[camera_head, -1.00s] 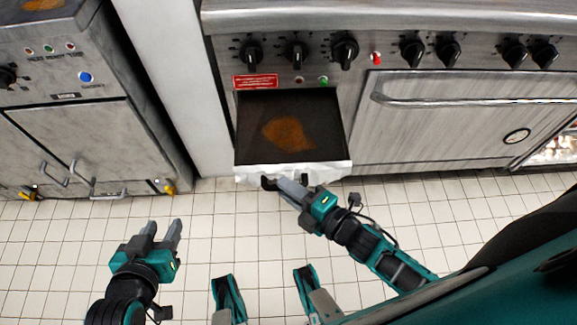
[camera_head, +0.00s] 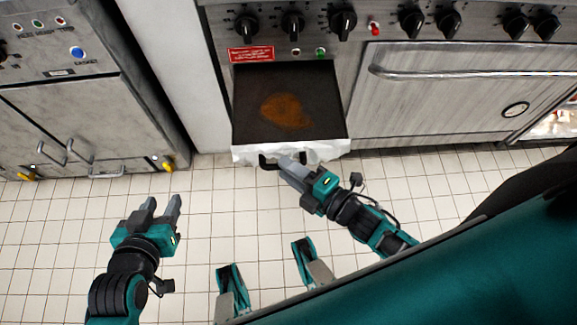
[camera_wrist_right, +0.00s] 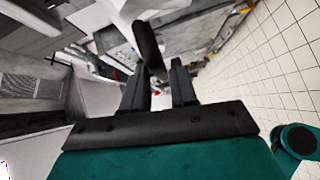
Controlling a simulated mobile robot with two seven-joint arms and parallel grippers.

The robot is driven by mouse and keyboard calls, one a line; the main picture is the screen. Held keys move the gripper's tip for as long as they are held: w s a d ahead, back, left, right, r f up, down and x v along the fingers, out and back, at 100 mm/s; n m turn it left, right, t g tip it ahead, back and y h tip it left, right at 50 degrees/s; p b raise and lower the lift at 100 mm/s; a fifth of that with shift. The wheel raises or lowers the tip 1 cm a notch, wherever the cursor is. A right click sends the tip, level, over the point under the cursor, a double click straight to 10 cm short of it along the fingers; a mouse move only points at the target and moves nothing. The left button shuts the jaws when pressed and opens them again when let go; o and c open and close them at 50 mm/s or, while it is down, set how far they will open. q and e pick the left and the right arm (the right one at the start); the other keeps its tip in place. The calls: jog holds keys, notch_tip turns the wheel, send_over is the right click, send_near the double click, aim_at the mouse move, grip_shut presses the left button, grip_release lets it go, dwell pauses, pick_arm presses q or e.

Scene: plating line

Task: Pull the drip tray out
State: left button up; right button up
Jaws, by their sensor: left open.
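The drip tray (camera_head: 250,110) is a dark, shallow tray with an orange-brown stain, drawn out from under the oven's control panel in the head view. Its pale front edge (camera_head: 325,152) faces me and carries a black handle (camera_head: 266,162). My right gripper (camera_head: 284,164) is at this handle, its fingers closed around it; in the right wrist view the dark handle bar (camera_wrist_right: 148,45) runs between the fingertips (camera_wrist_right: 162,70). My left gripper (camera_head: 161,207) is open and empty above the floor, left of and nearer than the tray.
The steel oven door with a long bar handle (camera_head: 460,73) is right of the tray. A grey cabinet (camera_head: 90,110) with small handles stands at the left, past a pale panel (camera_head: 180,70). The tiled floor (camera_head: 225,215) in front is clear.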

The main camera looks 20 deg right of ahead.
pick_arm(q)
jog(key=shift+r+p, duration=0.6)
pick_arm(e)
jog(key=v, duration=1.2)
pick_arm(q)
jog(key=shift+y, duration=0.5)
jog(key=a+r+p, duration=0.1)
jog(key=p, duration=0.1)
jog(key=s+a+r+p, duration=0.1)
jog(key=p, duration=0.2)
jog(key=a+r+p, duration=0.1)
jog(key=r+p, duration=0.1)
jog(key=p, duration=0.1)
jog(key=shift+s+a, duration=0.1)
jog(key=shift+s, duration=0.15)
pick_arm(e)
jog(key=w+r+m+g+h, duration=0.3)
jog(key=w+r+m+h, duration=0.3)
jog(key=m, duration=1.3)
notch_tip(320, 180, up, 2)
jog(key=shift+w+d+r+m, duration=0.15)
jog(key=shift+w+m, duration=0.15)
jog(key=shift+w, duration=0.8)
pick_arm(q)
jog(key=shift+d, duration=0.25)
